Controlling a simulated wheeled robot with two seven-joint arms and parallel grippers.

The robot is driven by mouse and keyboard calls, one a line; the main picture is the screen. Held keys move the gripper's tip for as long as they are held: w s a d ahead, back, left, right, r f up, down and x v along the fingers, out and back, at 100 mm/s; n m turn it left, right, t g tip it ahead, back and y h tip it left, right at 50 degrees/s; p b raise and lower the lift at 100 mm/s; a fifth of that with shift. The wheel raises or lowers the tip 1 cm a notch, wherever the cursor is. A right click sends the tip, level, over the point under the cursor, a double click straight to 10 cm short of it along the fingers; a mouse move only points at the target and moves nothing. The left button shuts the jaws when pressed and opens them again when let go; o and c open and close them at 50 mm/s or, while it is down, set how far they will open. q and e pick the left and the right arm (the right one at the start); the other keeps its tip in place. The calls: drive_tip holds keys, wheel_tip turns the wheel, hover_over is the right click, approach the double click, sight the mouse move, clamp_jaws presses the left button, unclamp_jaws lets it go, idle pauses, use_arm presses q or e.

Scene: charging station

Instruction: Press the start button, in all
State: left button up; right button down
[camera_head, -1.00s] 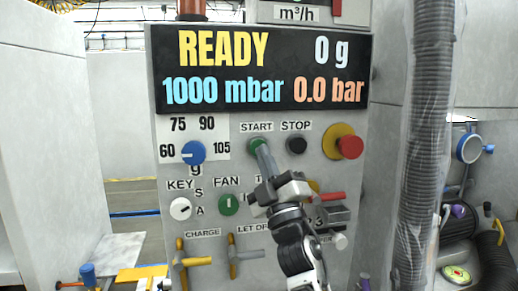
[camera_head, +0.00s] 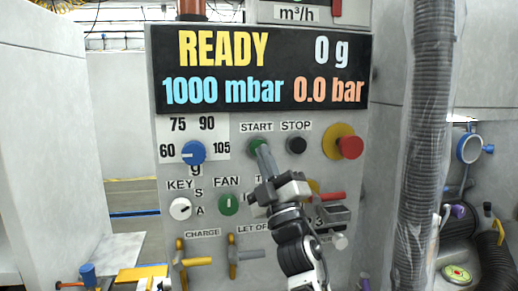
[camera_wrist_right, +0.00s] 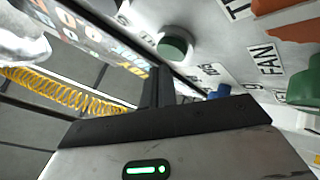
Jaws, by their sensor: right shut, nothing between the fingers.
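The green start button (camera_head: 256,145) is on the upright grey panel, under the START label. My right gripper (camera_head: 262,150) is shut and empty, its fingertips pointing at the button and covering part of it in the head view. In the right wrist view, the round green button (camera_wrist_right: 173,44) shows just beyond the tips of the shut fingers (camera_wrist_right: 160,72). I cannot tell whether they touch. My left gripper is not in view.
The black STOP button (camera_head: 297,145) and a red knob on a yellow base (camera_head: 350,147) are to the right. The blue dial (camera_head: 194,152) and green FAN knob (camera_head: 229,204) are nearby. The display (camera_head: 262,70) reads READY. A grey hose (camera_head: 425,150) hangs at the right.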

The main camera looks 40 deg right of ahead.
drive_tip(key=shift+w, duration=0.1)
drive_tip(key=shift+w+d, duration=0.25)
drive_tip(key=shift+w, duration=0.05)
drive_tip(key=shift+w+d, duration=0.2)
drive_tip(key=shift+w, duration=0.15)
idle(0.8)
idle(0.4)
drive_tip(key=shift+s+a, duration=0.4)
drive_tip(key=shift+s, duration=0.35)
drive_tip(key=shift+s, duration=0.1)
drive_tip(key=shift+s+a+p, duration=0.1)
drive_tip(key=shift+s+a, duration=0.3)
drive_tip(key=shift+s, duration=0.3)
drive_tip(key=shift+s+a+p, duration=0.1)
drive_tip(key=shift+s+a, duration=0.35)
drive_tip(key=shift+s, duration=0.2)
drive_tip(key=shift+s+a+p, duration=0.1)
drive_tip(key=shift+s+a, duration=0.3)
drive_tip(key=shift+s, duration=0.3)
